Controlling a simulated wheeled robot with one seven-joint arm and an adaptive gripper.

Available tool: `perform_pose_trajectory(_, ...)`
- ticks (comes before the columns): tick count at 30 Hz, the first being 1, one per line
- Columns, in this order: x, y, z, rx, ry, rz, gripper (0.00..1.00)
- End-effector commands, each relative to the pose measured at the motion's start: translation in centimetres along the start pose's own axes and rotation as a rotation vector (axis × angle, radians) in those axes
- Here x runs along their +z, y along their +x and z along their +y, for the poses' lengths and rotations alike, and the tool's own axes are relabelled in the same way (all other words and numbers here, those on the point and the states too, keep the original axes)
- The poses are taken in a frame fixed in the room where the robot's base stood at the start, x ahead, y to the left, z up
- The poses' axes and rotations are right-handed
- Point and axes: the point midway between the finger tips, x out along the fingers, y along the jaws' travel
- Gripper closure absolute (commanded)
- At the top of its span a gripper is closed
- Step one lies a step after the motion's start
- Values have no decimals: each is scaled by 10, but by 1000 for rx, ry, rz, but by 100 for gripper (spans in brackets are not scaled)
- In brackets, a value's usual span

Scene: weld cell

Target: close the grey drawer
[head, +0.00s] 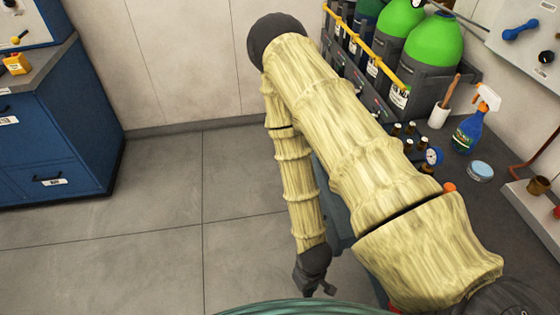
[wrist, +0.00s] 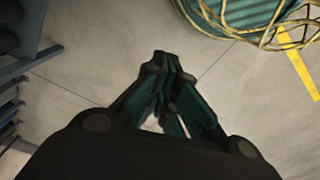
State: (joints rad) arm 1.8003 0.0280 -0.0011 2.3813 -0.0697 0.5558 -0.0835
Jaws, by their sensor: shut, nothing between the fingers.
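My gripper (head: 318,288) hangs low at the bottom middle of the head view, over the floor beside the right-hand bench. In the wrist view its dark fingers (wrist: 160,60) meet at the tips, shut and empty. A grey-blue drawer unit (wrist: 10,112) shows at the left edge of the wrist view, with a gap of floor between it and the fingers. Its front is cut off by the frame, so I cannot tell how far any drawer stands out. In the head view my arm covers most of that bench's front.
A blue cabinet (head: 60,150) with drawers stands at the left. The bench top (head: 455,175) at right holds green gas cylinders (head: 435,55), a spray bottle (head: 475,125) and a round tin (head: 479,171). The grey tiled floor (head: 160,230) between is clear.

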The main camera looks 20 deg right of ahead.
Motion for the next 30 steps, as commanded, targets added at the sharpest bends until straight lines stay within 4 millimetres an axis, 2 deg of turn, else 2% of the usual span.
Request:
perform_pose_trajectory(1, -26, -10, -1, -8, -74, 3, 100)
perform_pose_trajectory(5, -88, -33, 0, -17, -311, -27, 100)
perform_pose_trajectory(8, -136, -59, 7, -1, -499, -59, 100)
perform_pose_trajectory(12, -202, -108, 24, 56, -750, -116, 100)
perform_pose_trajectory(18, -282, -193, 57, 176, -1032, -228, 100)
perform_pose_trajectory(21, -308, -228, 69, 228, -1117, -280, 100)
perform_pose_trajectory(24, -324, -252, 78, 264, -1169, -318, 100)
perform_pose_trajectory(27, -331, -263, 83, 281, -1191, -339, 100)
perform_pose_trajectory(30, -332, -262, 86, 284, -1198, -346, 100)
